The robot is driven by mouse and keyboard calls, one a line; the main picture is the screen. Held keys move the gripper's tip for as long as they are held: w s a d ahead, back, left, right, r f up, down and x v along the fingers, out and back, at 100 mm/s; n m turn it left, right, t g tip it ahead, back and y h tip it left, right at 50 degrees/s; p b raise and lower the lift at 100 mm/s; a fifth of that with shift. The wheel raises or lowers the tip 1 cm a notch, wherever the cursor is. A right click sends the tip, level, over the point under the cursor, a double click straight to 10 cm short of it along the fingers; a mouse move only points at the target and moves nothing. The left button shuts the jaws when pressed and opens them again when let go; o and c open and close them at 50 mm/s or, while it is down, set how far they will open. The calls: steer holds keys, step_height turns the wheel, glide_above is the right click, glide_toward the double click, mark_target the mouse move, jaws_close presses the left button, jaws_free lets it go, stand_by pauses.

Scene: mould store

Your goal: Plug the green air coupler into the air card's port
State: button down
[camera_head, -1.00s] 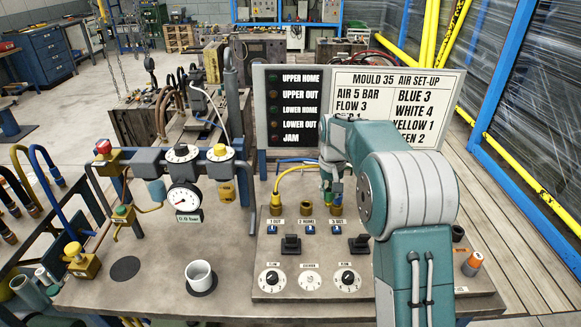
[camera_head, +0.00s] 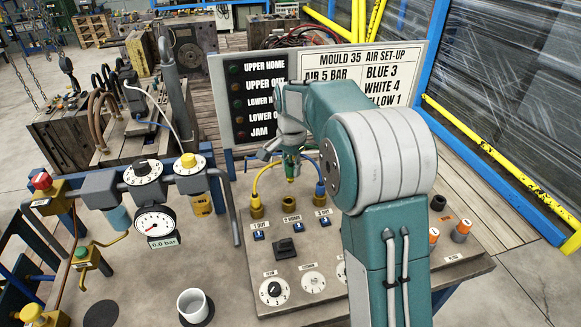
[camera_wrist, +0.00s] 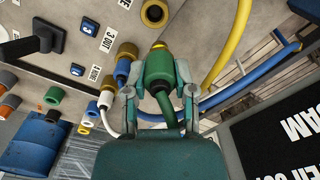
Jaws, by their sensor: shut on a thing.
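My gripper (camera_head: 291,152) is shut on the green coupler (camera_wrist: 158,72), which points down with its brass-yellow tip lowest. In the head view the green coupler (camera_head: 291,163) hangs over the brass port 2 (camera_head: 291,201), with a small gap visible; the wrist view does not settle contact. Port 1 holds the yellow coupler (camera_head: 257,198). Port 3 holds the blue coupler (camera_wrist: 122,68). The white coupler (camera_wrist: 106,99) sits in the port beside it. The air card (camera_head: 365,72) reads blue 3, white 4, yellow 1; my arm hides its lowest line.
The port panel (camera_head: 262,296) carries switches and dials in front of the ports. Yellow (camera_wrist: 222,80) and blue (camera_wrist: 255,75) hoses run close beside my gripper. A gauge (camera_head: 154,222) reading 0.0 bar and a white cup (camera_head: 192,303) are on the left.

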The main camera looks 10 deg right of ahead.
mark_target(290, 179)
steer(key=shift+s+a+r+m, duration=0.15)
steer(key=shift+s+m, duration=0.1)
steer(key=shift+m, duration=0.3)
steer(key=shift+s+d+r+m, duration=0.1)
steer(key=shift+s+r+m, duration=0.1)
steer(key=shift+m, duration=0.35)
steer(key=shift+s+a+m, duration=0.15)
steer(key=shift+a+m, duration=0.15)
steer(key=shift+a, duration=0.3)
steer(key=shift+d+f, duration=0.2)
steer(key=shift+f, duration=0.5)
steer(key=shift+d+f, duration=0.2)
steer(key=shift+f, duration=1.1)
steer(key=shift+a+f, duration=0.25)
steer(key=shift+f, duration=0.55)
steer(key=shift+d, duration=0.15)
